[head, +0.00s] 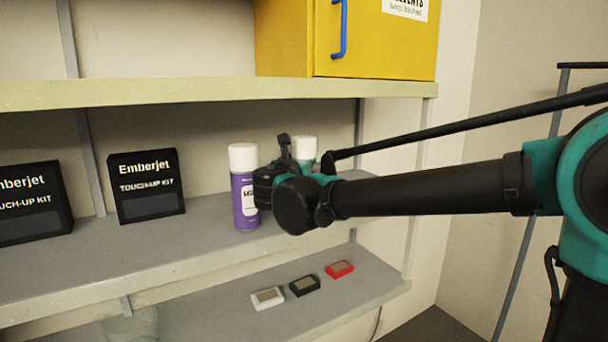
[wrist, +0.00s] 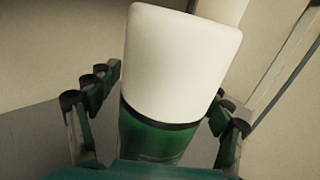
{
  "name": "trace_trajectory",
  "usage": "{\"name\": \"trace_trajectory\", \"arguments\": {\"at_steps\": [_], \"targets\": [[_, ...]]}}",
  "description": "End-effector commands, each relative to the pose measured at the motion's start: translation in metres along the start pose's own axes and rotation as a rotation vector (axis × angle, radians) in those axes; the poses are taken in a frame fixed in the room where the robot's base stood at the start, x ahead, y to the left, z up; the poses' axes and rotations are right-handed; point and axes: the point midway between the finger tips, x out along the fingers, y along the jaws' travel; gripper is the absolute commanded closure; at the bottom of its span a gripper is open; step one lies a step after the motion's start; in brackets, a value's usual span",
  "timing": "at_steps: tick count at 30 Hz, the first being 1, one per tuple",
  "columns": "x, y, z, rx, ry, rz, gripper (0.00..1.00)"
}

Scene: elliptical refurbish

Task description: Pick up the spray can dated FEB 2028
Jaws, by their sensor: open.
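A green spray can with a white cap fills the middle of the wrist view (wrist: 160,140). My gripper (wrist: 155,110) is open, with one finger on each side of this can; I cannot tell whether they touch it. In the head view, my gripper (head: 275,172) is at the middle shelf and hides most of a white-capped can (head: 304,147), of which mainly the cap shows. A purple spray can with a white cap (head: 245,190) stands upright just left of my gripper. No date is readable on either can.
Two black Emberjet touch-up kit boxes (head: 146,186) (head: 30,205) stand on the middle shelf (head: 120,255) at left. A yellow cabinet (head: 375,38) sits on the upper shelf. White (head: 267,298), black (head: 305,286) and red (head: 339,269) small items lie on the lower shelf.

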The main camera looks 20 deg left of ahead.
Motion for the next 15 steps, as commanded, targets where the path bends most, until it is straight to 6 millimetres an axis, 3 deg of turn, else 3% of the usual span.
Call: {"name": "trace_trajectory", "arguments": {"at_steps": [6, 15], "targets": [[0.0007, -0.0001, -0.0001, 0.000, 0.000, 0.000, 0.23], [0.0005, 0.0000, -0.0001, 0.000, 0.000, 0.000, 0.60]]}}
